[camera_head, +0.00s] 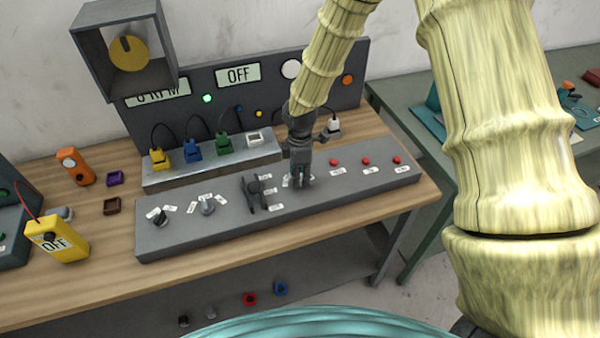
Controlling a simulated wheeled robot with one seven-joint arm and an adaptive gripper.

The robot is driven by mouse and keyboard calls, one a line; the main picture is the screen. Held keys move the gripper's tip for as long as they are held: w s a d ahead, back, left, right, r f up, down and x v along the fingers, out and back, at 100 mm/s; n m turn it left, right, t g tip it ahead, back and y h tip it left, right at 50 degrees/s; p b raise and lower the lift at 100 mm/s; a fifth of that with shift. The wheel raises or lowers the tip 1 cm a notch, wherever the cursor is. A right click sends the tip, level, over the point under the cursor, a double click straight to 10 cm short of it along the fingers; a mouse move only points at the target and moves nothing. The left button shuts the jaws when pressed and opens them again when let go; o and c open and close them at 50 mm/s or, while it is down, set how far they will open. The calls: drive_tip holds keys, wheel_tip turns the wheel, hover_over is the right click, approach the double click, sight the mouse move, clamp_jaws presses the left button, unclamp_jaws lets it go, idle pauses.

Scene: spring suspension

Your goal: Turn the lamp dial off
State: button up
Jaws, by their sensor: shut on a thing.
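A grey control panel (345,190) lies along the front of the wooden bench. It carries a dark dial (157,217) and a grey dial (207,206) at the left; their small labels are too small to read, so I cannot tell which is the lamp dial. My gripper (301,182) points down at the panel, right of the black lever switch (256,190). Its jaws are shut on a small control that they mostly hide, with white labels beside it. A spot of green shows by the fingers.
Red buttons (367,161) line the panel's right. Behind is a grey block (212,163) with coloured plugs and cables. A backboard display (238,75) reads OFF, near a lit green lamp (207,98). A yellow meter (57,240) stands left. My arm covers the right side.

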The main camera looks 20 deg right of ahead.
drive_tip(key=shift+n, duration=0.5)
drive_tip(key=o, duration=1)
wheel_tip(320, 180, up, 12)
idle(0.3)
idle(0.4)
